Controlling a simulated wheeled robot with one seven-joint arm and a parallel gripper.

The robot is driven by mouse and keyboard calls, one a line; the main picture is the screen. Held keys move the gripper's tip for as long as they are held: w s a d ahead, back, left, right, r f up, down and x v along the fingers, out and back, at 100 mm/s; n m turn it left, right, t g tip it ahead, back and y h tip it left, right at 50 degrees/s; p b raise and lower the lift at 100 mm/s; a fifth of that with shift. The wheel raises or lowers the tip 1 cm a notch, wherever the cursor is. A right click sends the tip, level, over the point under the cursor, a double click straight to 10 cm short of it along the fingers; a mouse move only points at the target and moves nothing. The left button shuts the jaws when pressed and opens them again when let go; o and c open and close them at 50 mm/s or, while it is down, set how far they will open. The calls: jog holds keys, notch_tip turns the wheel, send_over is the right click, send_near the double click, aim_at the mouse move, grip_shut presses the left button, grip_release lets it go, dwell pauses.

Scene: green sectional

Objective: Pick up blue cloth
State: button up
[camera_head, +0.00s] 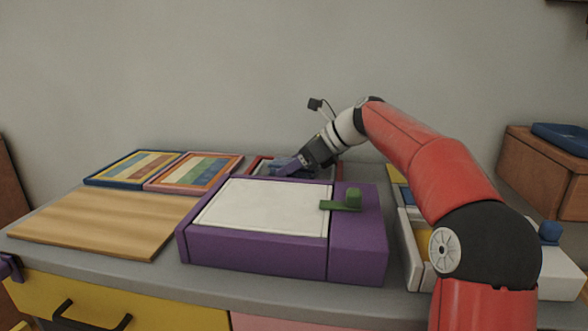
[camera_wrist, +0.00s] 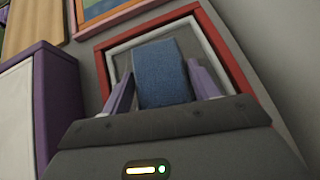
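The blue cloth (camera_wrist: 160,72) is a folded, thick block in the wrist view. It lies over a grey panel inside a red-framed tray (camera_wrist: 233,62). In the head view the cloth (camera_head: 283,163) is partly hidden by my gripper (camera_head: 284,170), which reaches down into the tray behind the purple box. In the wrist view my gripper (camera_wrist: 160,88) has its two purple fingers spread, one on each side of the cloth. A narrow gap seems to show beside the fingers; whether they touch the cloth is hard to tell.
A purple box (camera_head: 255,252) with a white top and green lever (camera_head: 345,200) stands in front of the tray. Striped framed boards (camera_head: 195,172) and a wooden board (camera_head: 98,222) lie to the left. The wall (camera_head: 220,70) is close behind.

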jog(key=shift+c, duration=0.8)
